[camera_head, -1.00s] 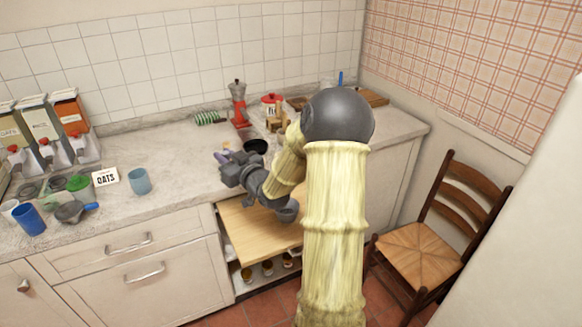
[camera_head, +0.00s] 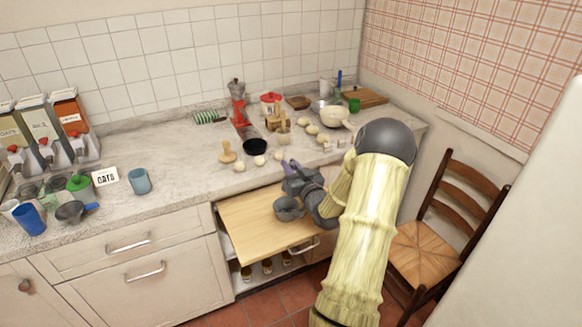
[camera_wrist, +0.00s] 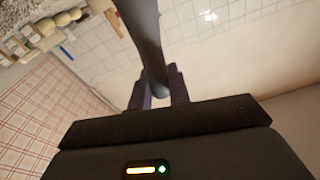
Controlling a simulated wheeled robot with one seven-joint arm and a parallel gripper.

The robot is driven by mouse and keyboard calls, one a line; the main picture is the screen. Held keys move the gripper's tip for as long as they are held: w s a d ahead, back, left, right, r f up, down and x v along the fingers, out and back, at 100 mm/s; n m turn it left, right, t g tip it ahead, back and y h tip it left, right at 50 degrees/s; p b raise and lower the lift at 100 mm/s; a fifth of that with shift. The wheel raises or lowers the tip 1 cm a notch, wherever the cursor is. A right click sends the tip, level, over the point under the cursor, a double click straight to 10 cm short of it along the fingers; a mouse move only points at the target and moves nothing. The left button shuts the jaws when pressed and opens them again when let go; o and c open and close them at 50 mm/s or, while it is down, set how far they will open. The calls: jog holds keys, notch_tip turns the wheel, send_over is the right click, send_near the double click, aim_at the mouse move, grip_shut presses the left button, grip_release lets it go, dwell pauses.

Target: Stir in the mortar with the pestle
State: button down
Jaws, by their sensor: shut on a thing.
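The grey mortar (camera_head: 288,209) stands upright on the pulled-out wooden board in the head view. My gripper (camera_head: 288,168) is just behind and above the mortar, its purple fingertips toward the counter. In the wrist view my gripper (camera_wrist: 160,88) is shut on a smooth dark grey rod, the pestle (camera_wrist: 143,35), which runs out past the top edge of the picture. The pestle cannot be made out clearly in the head view, and whether it reaches into the mortar cannot be told. The mortar's inside is mostly hidden.
The wooden board (camera_head: 245,231) is otherwise bare. The counter behind holds a black bowl (camera_head: 255,146), a wooden stamp-like tool (camera_head: 227,152), several pale round pieces and a cream bowl (camera_head: 335,116). A blue cup (camera_head: 139,181) stands at left. A chair (camera_head: 425,248) is at right.

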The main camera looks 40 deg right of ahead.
jog(key=shift+f, duration=0.1)
jog(key=shift+f+b, duration=1.45)
jog(key=shift+f, duration=0.95)
jog(key=shift+f+b, duration=1.75)
jog(key=shift+f, duration=0.2)
jog(key=shift+w, duration=0.1)
